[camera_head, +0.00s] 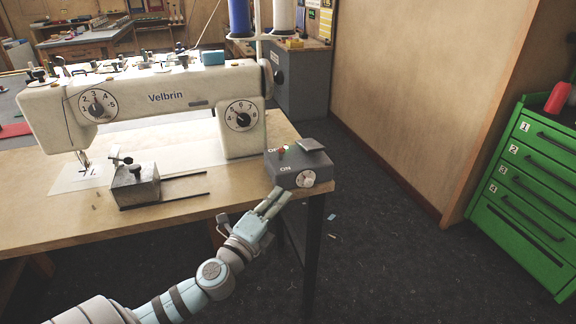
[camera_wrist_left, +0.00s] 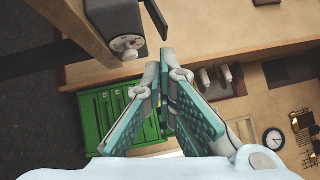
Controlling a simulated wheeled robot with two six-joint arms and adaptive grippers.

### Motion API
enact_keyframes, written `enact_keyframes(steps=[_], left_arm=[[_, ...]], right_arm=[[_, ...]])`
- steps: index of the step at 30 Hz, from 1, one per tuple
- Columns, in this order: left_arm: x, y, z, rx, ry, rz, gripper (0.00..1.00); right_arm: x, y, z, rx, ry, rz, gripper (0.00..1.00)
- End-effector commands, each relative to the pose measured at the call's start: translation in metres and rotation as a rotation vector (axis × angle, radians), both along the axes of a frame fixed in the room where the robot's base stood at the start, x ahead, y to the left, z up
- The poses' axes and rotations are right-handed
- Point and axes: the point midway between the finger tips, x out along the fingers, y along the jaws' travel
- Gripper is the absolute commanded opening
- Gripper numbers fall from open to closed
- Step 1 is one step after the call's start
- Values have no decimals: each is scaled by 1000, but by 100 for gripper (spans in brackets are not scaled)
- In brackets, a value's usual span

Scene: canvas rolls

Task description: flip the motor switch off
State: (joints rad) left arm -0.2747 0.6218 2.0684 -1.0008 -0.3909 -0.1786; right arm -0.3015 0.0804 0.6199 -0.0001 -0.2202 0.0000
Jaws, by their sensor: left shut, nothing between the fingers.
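The motor switch box (camera_head: 298,170) is dark grey and sits on the front right corner of the sewing table. It has an OFF label at the back, an ON label nearer the front, a small red and green part by the OFF label, and a pale round knob (camera_head: 306,179) on its front. I cannot tell which way the switch is set. My left gripper (camera_head: 278,196) is shut and empty, just in front of and below the box. In the left wrist view the box (camera_wrist_left: 113,18) is at the upper left, apart from my fingertips (camera_wrist_left: 159,66). My right gripper is not in view.
A white Velbrin sewing machine (camera_head: 160,100) stands on the table (camera_head: 215,192), left of the box. A metal block (camera_head: 133,187) with two rods lies before it. A green drawer cabinet (camera_head: 525,190) stands at the right. The floor between is mostly clear.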

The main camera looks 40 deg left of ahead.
Motion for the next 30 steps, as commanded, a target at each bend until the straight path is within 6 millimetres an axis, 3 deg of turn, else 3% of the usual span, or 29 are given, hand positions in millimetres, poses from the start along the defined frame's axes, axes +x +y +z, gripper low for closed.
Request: enact_keyframes(steps=[5, 16, 22, 30], left_arm=[[20, 3, 6, -4, -2, 3, 0], [98, 11, 17, -4, -1, 1, 0], [100, 42, 17, 1, 2, 0, 0], [101, 50, 20, -2, 2, 1, 0]], right_arm=[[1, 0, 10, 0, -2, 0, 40], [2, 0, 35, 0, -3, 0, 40], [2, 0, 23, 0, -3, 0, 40], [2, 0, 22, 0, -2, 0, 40]])
